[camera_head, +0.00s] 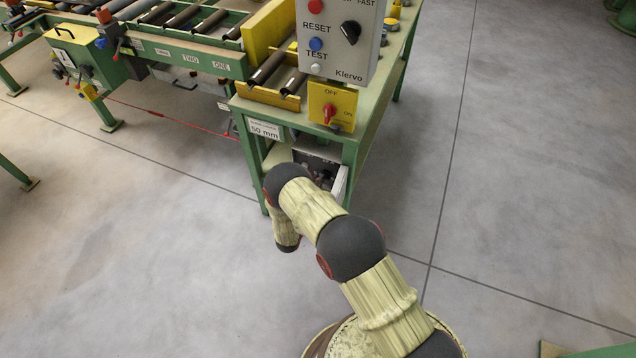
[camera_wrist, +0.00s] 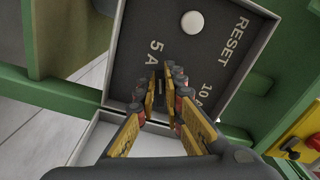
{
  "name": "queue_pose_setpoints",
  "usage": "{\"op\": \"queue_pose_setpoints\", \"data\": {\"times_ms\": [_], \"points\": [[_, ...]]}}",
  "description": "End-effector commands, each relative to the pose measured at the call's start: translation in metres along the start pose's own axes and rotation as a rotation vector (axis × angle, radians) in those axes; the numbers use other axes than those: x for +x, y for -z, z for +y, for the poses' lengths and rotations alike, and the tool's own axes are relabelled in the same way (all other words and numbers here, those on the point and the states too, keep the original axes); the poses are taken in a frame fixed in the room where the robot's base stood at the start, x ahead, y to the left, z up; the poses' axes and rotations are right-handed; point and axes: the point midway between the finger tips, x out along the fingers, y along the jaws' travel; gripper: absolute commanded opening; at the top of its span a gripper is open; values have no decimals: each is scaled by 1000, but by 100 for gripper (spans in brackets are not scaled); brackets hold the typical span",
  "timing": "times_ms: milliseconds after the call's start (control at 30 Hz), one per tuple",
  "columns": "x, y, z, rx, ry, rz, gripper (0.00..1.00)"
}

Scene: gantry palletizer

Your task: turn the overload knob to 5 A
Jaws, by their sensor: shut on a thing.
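The overload panel (camera_wrist: 135,28) is a dark plate with a pale rim, turned at a slant in the wrist view. It bears the printed marks "5 A", "10 A" and "RESET" and a round white button (camera_wrist: 192,22). The dark overload knob (camera_wrist: 169,95) sits between the two marks, mostly hidden by the fingers, so I cannot tell where it points. My gripper (camera_wrist: 167,80) has its yellow fingers closed on both sides of the knob. In the head view the overload box (camera_head: 318,160) shows low under the green bench; my arm hides the gripper.
A white open flap (camera_wrist: 150,143) lies along the panel's edge, close to my fingers. Green bench legs (camera_head: 356,168) frame the box. Above are a yellow OFF/ON switch plate (camera_head: 345,98) and a grey control box (camera_head: 361,60).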

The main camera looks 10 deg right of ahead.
Motion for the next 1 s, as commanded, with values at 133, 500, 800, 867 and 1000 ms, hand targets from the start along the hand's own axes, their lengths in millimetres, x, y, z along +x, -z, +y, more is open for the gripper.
{"op": "queue_pose_setpoints", "data": {"times_ms": [133,500,800,867,1000], "points": [[0,-2,0,0,-1,-5,0],[0,-1,0,0,-1,-3,23],[0,0,0,1,0,-1,28],[0,0,0,1,0,-1,28],[-7,-1,0,0,0,-3,28]]}}
